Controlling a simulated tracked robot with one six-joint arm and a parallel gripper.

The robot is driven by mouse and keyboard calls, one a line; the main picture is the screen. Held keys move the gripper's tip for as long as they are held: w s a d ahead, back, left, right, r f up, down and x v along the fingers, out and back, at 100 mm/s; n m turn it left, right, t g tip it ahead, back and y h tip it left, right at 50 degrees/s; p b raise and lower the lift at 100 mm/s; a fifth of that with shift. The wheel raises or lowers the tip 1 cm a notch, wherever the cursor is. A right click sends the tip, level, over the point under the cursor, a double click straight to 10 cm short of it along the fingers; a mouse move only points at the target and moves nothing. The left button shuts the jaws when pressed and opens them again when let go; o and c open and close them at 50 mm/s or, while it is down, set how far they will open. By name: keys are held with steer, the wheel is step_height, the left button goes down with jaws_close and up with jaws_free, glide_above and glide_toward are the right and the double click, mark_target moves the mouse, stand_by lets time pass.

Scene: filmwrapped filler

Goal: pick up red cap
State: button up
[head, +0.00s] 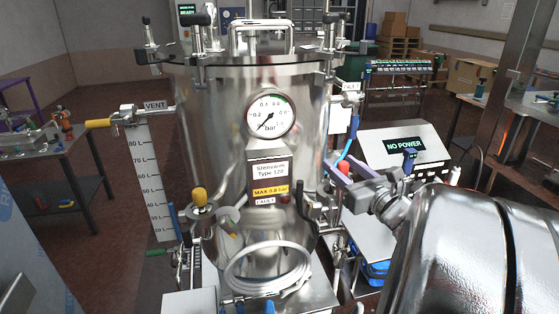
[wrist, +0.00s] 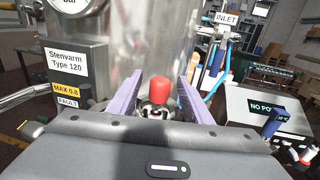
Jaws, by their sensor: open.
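The red cap (head: 344,168) sits at the right side of the steel vessel, partly hidden by my gripper in the head view. In the wrist view the red cap (wrist: 159,93) stands upright on a metal fitting (wrist: 157,112), centred between the two purple fingers. My gripper (wrist: 160,79) is open, with one finger on each side of the cap and a visible gap to both. In the head view my gripper (head: 343,164) reaches in from the right beside the vessel. Whether a finger touches the cap on its far side cannot be told.
The steel vessel (head: 222,120) with its gauge (head: 270,114) stands close to the left of my gripper. A blue-handled inlet valve (wrist: 217,82) and a control box reading NO POWER (head: 405,147) are to the right. A coiled hose (head: 268,268) hangs low in front.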

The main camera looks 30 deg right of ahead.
steer(key=shift+c, duration=0.6)
jaws_close()
